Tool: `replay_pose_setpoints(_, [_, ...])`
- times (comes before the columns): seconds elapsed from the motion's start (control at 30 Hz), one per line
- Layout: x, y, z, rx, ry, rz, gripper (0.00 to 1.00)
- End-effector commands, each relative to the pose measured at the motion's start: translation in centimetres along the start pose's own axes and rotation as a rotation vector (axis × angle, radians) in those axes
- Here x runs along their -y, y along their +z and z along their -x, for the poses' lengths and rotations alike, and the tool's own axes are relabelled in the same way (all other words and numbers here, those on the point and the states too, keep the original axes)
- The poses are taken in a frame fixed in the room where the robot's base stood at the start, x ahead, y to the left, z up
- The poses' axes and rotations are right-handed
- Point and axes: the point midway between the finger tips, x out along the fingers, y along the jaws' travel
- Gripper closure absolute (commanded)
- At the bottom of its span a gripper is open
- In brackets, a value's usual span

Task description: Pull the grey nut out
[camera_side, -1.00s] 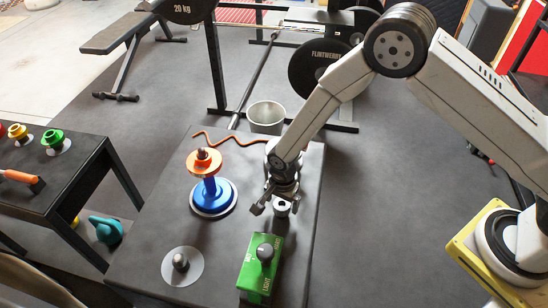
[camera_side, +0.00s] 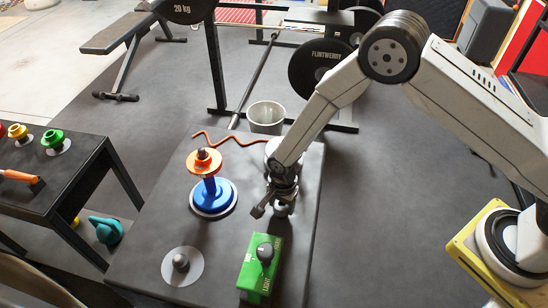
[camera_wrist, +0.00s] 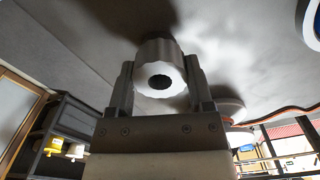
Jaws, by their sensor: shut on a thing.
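The grey nut (camera_wrist: 158,52) sits between the two fingers of my gripper (camera_wrist: 160,78) in the wrist view, with its dark round hole facing the camera. My gripper is shut on it. In the side view my gripper (camera_side: 283,203) points down at the right part of the dark table, and the nut (camera_side: 284,211) shows only partly under it. I cannot tell from these views whether the nut is clear of what is beneath it.
A blue and orange stand (camera_side: 210,190) is left of my gripper. A green box with a dark knob (camera_side: 262,262) is in front.

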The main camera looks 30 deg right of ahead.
Motion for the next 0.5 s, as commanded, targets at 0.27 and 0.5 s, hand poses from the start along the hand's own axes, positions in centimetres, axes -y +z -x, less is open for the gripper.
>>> replay_pose_setpoints(0.27, [0.03,0.00,0.11,0.000,-0.001,0.000,1.00])
replay_pose_setpoints(0.5, [0.04,0.00,0.36,0.000,-0.001,0.000,1.00])
